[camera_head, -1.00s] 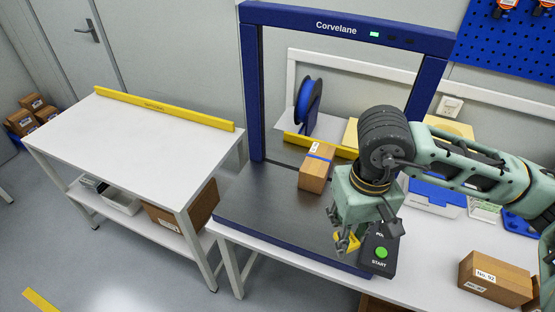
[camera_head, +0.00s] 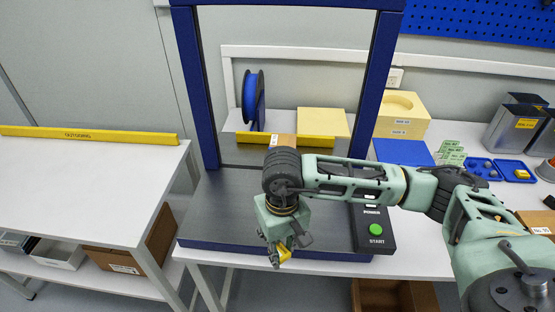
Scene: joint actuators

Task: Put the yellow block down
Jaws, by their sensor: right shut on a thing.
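The yellow block (camera_head: 285,253) is small and partly hidden by the fingers. My right gripper (camera_head: 279,257) is shut on it and points down over the front edge of the dark machine bed (camera_head: 220,206). I cannot tell how high the block is above the bed or whether it touches it. My right arm comes in from the right and covers part of the bed. My left gripper is not in view.
A blue frame (camera_head: 198,90) rises around the bed. The control box with a green START button (camera_head: 376,229) is right of the gripper. The white outgoing table (camera_head: 80,185) at left is clear on top.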

